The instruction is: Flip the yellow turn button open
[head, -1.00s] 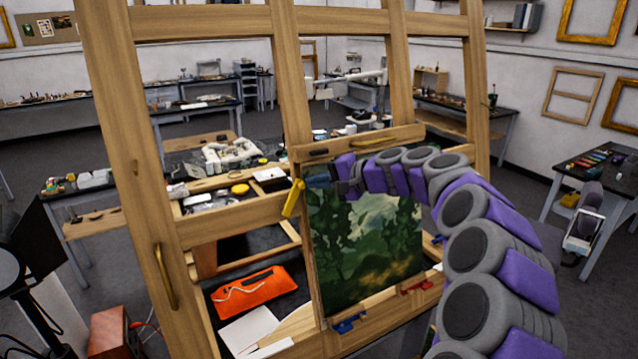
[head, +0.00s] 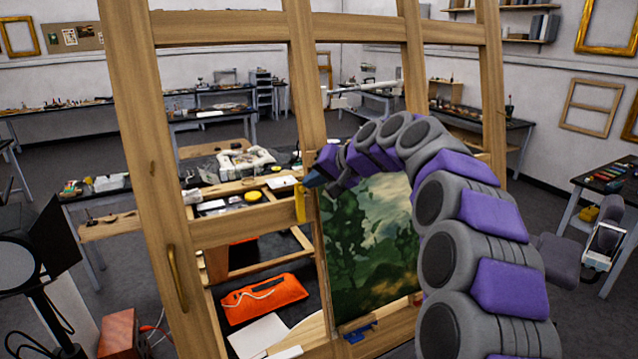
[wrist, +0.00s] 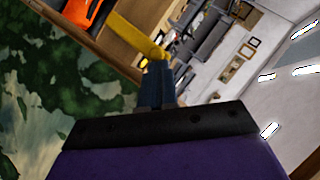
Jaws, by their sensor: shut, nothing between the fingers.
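The yellow turn button (head: 300,204) is on the wooden frame, at the upright left of the landscape painting (head: 365,245). It stands nearly upright in the head view, and its upper part is close to my fingertips. My gripper (head: 312,180) is shut and empty at the button's upper end. In the wrist view the yellow button (wrist: 138,38) runs diagonally, and its near end is right at the tips of my blue-grey fingers (wrist: 154,68). They look touching or almost so; I cannot tell which.
Wooden posts and rails (head: 245,222) surround the painting. A brass handle (head: 177,278) is on the left post. An orange pouch (head: 265,297) and white paper (head: 258,335) lie behind the frame, low down. A blue clip (head: 358,332) sits below the painting.

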